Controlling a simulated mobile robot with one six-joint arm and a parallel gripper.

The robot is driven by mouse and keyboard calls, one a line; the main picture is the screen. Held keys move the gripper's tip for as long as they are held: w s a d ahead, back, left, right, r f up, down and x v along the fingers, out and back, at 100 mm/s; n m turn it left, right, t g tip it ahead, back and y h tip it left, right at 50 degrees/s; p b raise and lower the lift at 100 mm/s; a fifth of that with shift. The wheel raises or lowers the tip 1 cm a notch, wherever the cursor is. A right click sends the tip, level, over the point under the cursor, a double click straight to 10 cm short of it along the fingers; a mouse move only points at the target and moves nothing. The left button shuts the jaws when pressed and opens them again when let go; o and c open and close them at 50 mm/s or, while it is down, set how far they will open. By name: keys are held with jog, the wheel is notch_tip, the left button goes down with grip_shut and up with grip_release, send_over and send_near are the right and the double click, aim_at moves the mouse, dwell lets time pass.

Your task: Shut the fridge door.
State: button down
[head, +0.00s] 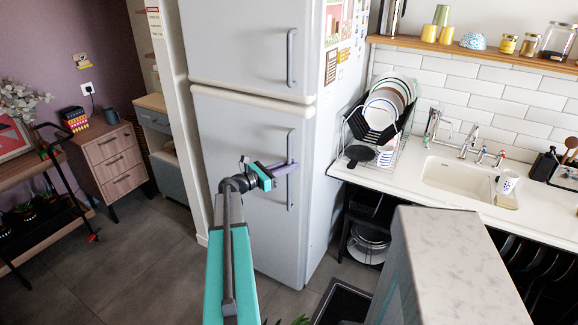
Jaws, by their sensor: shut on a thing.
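The fridge is a tall, pale grey unit with an upper door (245,45) and a lower door (235,130). Both doors look flush or nearly flush with the body; a small gap cannot be told from this view. A vertical bar handle (290,195) is on the right side of the lower door, and another handle (291,57) is on the upper door. My gripper (285,168), with purple-grey fingers, is shut on the lower handle at about its middle. The fingers hide that part of the handle.
A white counter with a sink (460,178) and a dish rack (378,120) stands right of the fridge. A grey-topped block (455,265) is in the right foreground. A wooden drawer cabinet (108,160) is at left. The floor (145,265) in front and left is clear.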

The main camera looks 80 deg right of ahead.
jog(key=c, duration=2)
grip_release()
jog(key=shift+s+d+r, duration=0.3)
jog(key=shift+s+r, duration=0.05)
jog(key=shift+w, duration=0.2)
jog(key=b+v, duration=0.2)
jog(key=v, duration=1.2)
jog(key=shift+a+f+b, duration=0.2)
jog(key=shift+f+b, duration=0.1)
jog(key=shift+b, duration=0.05)
jog(key=shift+w, duration=0.1)
